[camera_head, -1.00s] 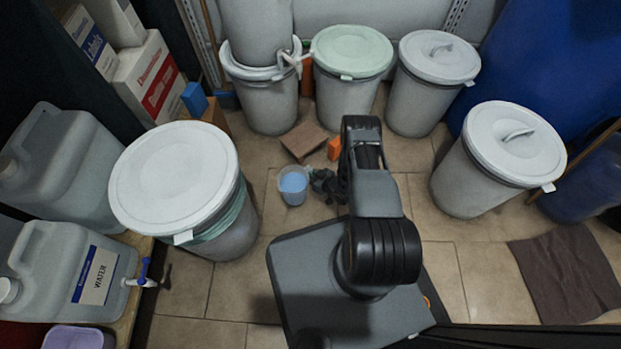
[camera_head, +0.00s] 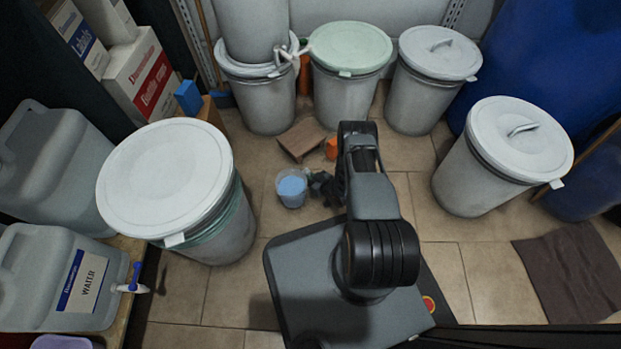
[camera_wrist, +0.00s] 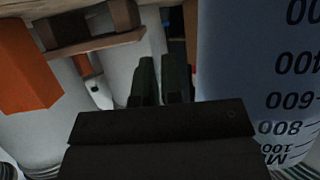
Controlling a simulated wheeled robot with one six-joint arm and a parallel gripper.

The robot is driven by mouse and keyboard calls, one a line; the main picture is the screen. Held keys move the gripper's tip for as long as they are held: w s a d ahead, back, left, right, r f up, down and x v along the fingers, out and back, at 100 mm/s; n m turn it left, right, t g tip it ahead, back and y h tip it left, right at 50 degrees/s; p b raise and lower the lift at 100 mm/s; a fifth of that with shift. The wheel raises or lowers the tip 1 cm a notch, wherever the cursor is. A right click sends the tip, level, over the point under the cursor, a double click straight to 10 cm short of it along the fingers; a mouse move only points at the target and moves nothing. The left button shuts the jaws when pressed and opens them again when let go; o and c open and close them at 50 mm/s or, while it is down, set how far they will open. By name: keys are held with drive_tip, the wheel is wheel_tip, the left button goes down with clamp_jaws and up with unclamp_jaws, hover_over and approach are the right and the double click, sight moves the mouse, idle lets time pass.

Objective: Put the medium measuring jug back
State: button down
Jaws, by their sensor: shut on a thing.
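The measuring jug (camera_head: 291,188) is a clear cup with pale blue inside, low over or on the tiled floor in the middle of the head view; I cannot tell if it touches the floor. In the wrist view the jug (camera_wrist: 270,85) fills the right side, very close, with its printed scale upside down. My gripper (camera_head: 318,184) is just right of the jug in the head view. In the wrist view the dark fingers (camera_wrist: 161,80) are close together beside the jug's wall. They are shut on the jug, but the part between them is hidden.
A large lidded drum (camera_head: 168,178) stands left of the jug. More drums stand behind (camera_head: 348,80) and right (camera_head: 515,150). A brown block (camera_head: 302,139) and an orange object (camera_head: 331,148) lie behind the jug. Water canisters (camera_head: 60,280) are at left. Floor in front of the left drum is clear.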

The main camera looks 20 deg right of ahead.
drive_tip(key=shift+f, duration=0.5)
drive_tip(key=c, duration=1.3)
unclamp_jaws()
drive_tip(key=shift+o, duration=0.2)
